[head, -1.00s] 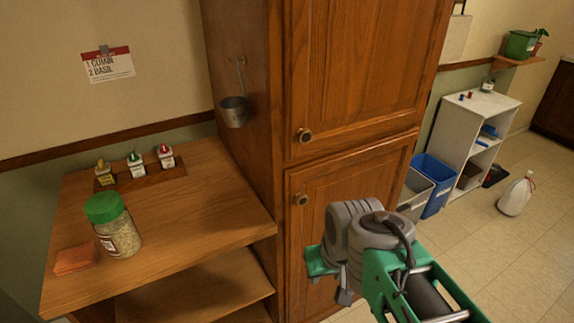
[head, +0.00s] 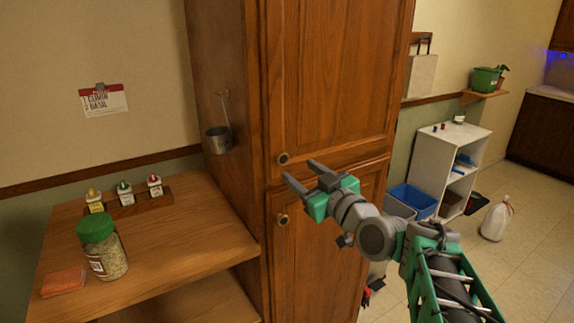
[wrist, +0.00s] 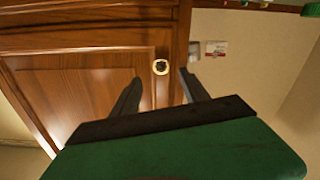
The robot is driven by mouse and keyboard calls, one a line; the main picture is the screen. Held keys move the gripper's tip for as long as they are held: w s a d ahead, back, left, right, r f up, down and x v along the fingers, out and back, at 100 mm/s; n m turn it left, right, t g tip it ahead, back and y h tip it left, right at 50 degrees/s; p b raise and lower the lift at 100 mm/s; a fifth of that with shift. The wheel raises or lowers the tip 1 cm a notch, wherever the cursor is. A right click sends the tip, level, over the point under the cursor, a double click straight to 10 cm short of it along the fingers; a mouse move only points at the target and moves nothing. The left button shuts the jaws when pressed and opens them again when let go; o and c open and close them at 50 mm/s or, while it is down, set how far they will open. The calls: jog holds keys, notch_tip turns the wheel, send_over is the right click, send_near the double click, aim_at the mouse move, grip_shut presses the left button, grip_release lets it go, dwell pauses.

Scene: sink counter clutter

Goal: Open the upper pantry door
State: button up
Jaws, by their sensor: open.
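The upper pantry door (head: 335,75) is a brown wooden panel, shut flush in the tall cabinet.
A wooden counter (head: 190,235) at left holds a green-lidded jar (head: 104,255), an orange sponge (head: 63,281) and a rack of small bottles (head: 127,200). A metal cup (head: 218,139) hangs on the cabinet side. Bins (head: 412,198) and a white shelf (head: 450,165) stand at right.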

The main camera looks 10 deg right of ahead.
aim_at(284, 161)
jog(key=p+x, duration=0.2)
jog(key=x, duration=0.5)
jog(key=shift+f, duration=0.1)
grip_shut()
dwell(1.1)
